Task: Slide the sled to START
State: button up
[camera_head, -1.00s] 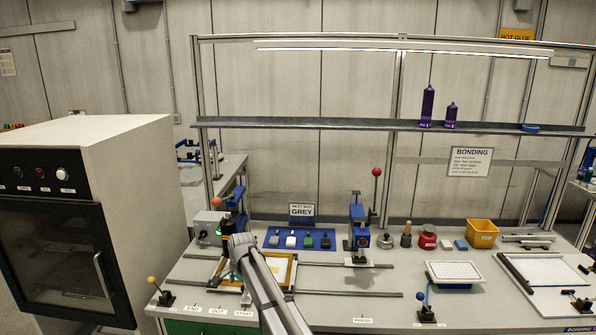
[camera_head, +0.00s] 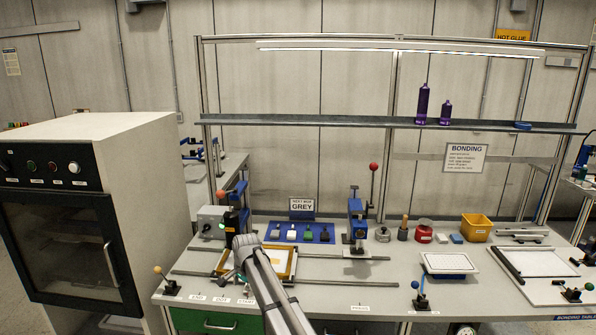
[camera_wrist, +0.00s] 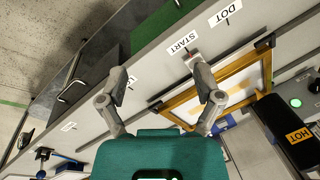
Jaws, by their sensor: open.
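The sled is a yellow-framed tray (camera_head: 283,264) with a pale sheet inside, sitting on rails at the bench's left front. Its frame (camera_wrist: 255,72) also shows in the wrist view, on the right. The START label (camera_wrist: 183,42) lies on the bench edge beside it, with the DOT label (camera_wrist: 229,14) further up; START (camera_head: 246,301) is also in the head view. My gripper (camera_wrist: 157,66) is open, its fingers spread over the bench edge; the right finger overlaps the sled's near side and its tip is close to START. Whether it touches the sled, I cannot tell. My arm hides part of the sled in the head view.
A black HOT unit (camera_wrist: 292,130) stands close to the sled. A blue press (camera_head: 357,225) stands to the right along the rails. A blue mat (camera_head: 300,233) with several small blocks lies behind. A ball-topped lever (camera_head: 171,287) is at the front left corner.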

jog(key=s+d+f+n+b, duration=0.2)
jog(key=s+d+f+b, duration=0.1)
jog(key=s+d, duration=0.6)
jog(key=s+d+f+n+g+h+b, duration=0.1)
jog(key=s+d+f+n+b, duration=0.2)
jog(key=s+d, duration=0.6)
jog(key=s+d+f+n+b, duration=0.2)
jog(key=s+d, duration=0.7)
jog(key=d, duration=0.8)
notch_tip(320, 180, down, 2)
jog(key=shift+s+d+f+h+b, duration=0.15)
jog(key=shift+h+b, duration=0.25)
jog(key=shift+b, duration=0.35)
